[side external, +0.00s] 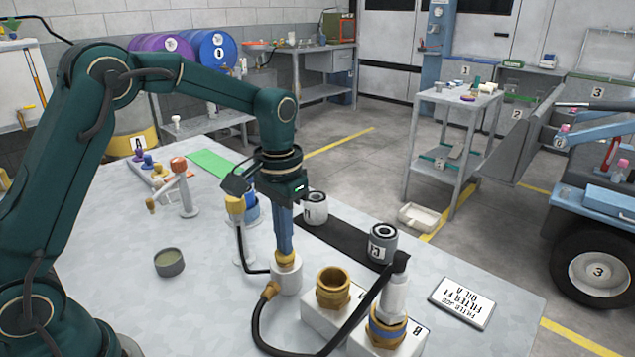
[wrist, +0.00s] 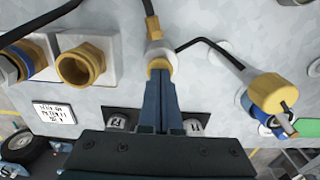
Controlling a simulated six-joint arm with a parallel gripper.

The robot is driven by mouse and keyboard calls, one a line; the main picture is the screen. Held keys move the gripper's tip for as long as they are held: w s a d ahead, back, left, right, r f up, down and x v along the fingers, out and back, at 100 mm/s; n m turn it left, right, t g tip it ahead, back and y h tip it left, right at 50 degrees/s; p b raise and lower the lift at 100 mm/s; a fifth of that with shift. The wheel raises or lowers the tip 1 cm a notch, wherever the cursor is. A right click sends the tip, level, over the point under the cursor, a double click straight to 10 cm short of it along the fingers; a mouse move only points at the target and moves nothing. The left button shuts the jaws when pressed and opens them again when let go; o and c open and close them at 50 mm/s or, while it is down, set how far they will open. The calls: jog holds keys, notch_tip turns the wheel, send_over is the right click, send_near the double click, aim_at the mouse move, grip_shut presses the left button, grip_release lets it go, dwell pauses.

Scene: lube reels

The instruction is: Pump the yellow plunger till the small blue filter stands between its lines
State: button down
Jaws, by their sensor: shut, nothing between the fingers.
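The yellow plunger (side external: 286,258) tops a short white pump body (side external: 287,278) on the bench; the plunger also shows in the wrist view (wrist: 158,64). My gripper (side external: 284,247) points straight down with its blue fingers shut and empty. Their tips meet the plunger's top in the picture; pressing contact cannot be told. A blue part (side external: 252,210) shows beside a yellow head (side external: 235,204) on a white stand, partly behind my gripper. A blue band (side external: 387,331) circles the yellow fitting marked B. I cannot tell which is the small blue filter, and I cannot make out its lines.
A black hose (side external: 258,330) loops from the pump to the fitting at B. An open brass socket (side external: 333,287) stands between. Grey-white canisters (side external: 382,243) stand on a black mat. A dark cup (side external: 169,263) and a printed card (side external: 461,302) lie on the bench. The left front is clear.

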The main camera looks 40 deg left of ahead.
jog(key=shift+r, duration=0.1)
notch_tip(320, 180, up, 7)
jog(key=shift+r, duration=0.2)
dwell(0.7)
dwell(1.1)
jog(key=s+d+r+t, duration=0.1)
jog(key=s+r+t, duration=0.2)
jog(key=s+r, duration=0.45)
jog(key=s+f+t, duration=0.2)
jog(key=s+f, duration=0.5)
jog(key=s, duration=0.1)
jog(key=shift+s+d+t, duration=0.25)
jog(key=shift+s+t, duration=0.05)
jog(key=shift+s, duration=0.05)
